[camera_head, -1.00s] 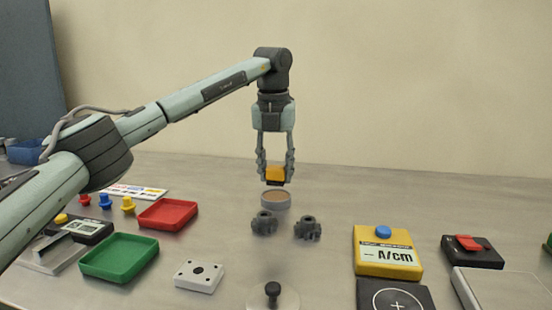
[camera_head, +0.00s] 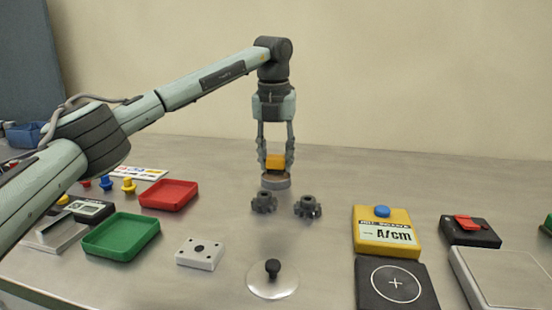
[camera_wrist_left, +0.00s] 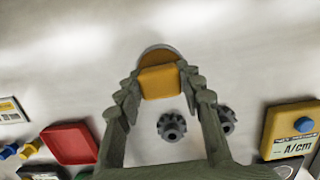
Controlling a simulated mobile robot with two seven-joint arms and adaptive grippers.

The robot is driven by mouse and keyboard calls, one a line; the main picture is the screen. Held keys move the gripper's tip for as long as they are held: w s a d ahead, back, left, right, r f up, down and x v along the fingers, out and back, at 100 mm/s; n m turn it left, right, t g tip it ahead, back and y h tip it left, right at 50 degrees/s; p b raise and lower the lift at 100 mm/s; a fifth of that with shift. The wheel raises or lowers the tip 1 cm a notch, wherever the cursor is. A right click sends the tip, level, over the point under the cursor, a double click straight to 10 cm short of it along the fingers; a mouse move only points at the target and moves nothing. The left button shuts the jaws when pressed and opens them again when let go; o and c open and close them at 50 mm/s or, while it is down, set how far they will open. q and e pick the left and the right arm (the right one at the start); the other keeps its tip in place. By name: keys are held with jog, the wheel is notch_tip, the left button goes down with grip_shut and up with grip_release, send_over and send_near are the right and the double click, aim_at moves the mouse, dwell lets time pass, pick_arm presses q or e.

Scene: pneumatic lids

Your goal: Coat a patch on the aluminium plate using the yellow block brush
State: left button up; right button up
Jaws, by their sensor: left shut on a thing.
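My left gripper (camera_head: 275,164) is shut on the yellow block brush (camera_head: 275,161) and holds it upright over a round grey dish (camera_head: 276,183). The brush's dark lower part is hidden inside or behind the dish rim. In the left wrist view the brush (camera_wrist_left: 160,82) sits between the fingers, with the dish (camera_wrist_left: 158,52) partly showing past it. A flat silvery plate (camera_head: 505,277) lies at the lower right, cut by the frame; I cannot tell for certain that it is the aluminium plate. My right gripper is not in view.
Two dark gears (camera_head: 308,207) stand just in front of the dish. A clear disc with a black knob (camera_head: 273,270) lies nearer. A yellow meter (camera_head: 386,235) stands right.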

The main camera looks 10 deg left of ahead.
aim_at(277, 155)
pick_arm(q)
jog(key=shift+f, duration=0.6)
dwell(1.6)
jog(key=shift+r, duration=3.6)
